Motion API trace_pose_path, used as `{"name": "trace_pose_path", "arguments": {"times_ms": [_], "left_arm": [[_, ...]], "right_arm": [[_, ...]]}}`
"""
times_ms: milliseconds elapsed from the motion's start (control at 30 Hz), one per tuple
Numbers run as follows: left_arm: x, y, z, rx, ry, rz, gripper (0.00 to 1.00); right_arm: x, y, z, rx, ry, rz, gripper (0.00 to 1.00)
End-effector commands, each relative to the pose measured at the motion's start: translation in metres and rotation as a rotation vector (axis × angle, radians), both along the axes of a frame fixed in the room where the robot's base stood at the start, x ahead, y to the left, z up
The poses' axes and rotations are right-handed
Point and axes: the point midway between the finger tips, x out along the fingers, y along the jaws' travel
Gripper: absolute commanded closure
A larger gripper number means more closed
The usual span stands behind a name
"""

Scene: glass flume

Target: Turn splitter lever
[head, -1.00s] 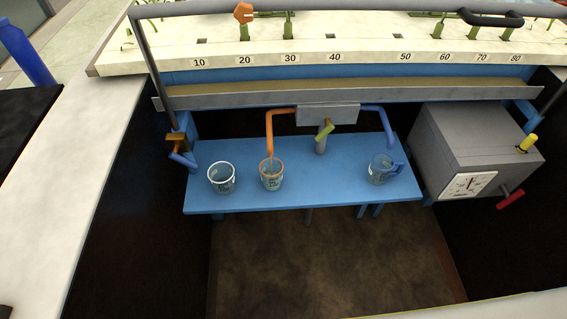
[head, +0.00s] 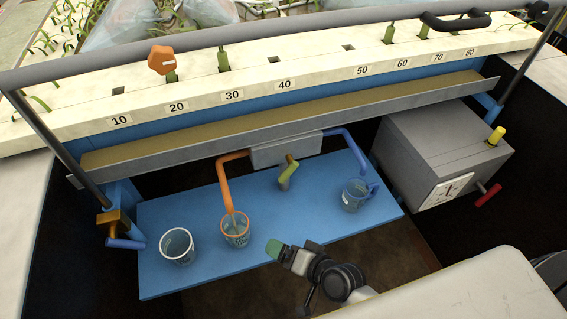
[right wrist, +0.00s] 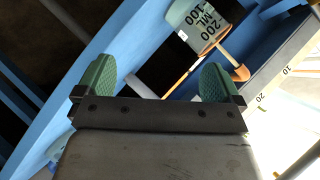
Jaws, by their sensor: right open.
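The splitter lever (head: 288,171), yellow-green on a grey stub, sits below the grey splitter box (head: 287,151). An orange pipe (head: 224,185) runs from the box's left side down to the orange-rimmed beaker (head: 236,232). In the right wrist view the gripper (right wrist: 157,82) is open and empty. My left gripper is out of view.
A white-rimmed beaker (head: 177,248) stands left on the blue shelf (head: 310,222). A grey box with a dial and red handle (head: 488,196) is at right. A blue-handled valve (head: 125,243) is at left. A beaker marked 200 ML (right wrist: 204,24) shows in the wrist view.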

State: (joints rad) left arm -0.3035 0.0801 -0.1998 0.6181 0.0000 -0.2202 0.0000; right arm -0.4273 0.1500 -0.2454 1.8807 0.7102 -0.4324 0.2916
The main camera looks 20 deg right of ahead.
Motion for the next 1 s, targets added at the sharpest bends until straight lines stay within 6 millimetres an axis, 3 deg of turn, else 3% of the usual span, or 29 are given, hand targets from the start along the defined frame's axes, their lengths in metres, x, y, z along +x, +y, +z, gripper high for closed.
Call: {"name": "trace_pose_path", "arguments": {"times_ms": [233,400,500,767,1000], "left_arm": [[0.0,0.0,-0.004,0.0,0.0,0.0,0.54],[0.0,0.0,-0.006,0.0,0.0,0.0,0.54],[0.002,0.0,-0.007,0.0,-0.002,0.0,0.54],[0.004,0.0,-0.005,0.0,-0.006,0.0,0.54],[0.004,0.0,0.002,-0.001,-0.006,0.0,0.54]], "right_arm": [[0.031,-0.003,0.058,0.467,-0.094,-0.262,0.03],[0.048,-0.026,0.091,0.883,-0.105,-0.519,0.03],[0.052,-0.039,0.097,1.059,-0.091,-0.643,0.03],[0.063,-0.05,0.1,1.194,-0.072,-0.747,0.03],[0.106,-0.049,0.101,1.191,-0.074,-0.745,0.03]]}}
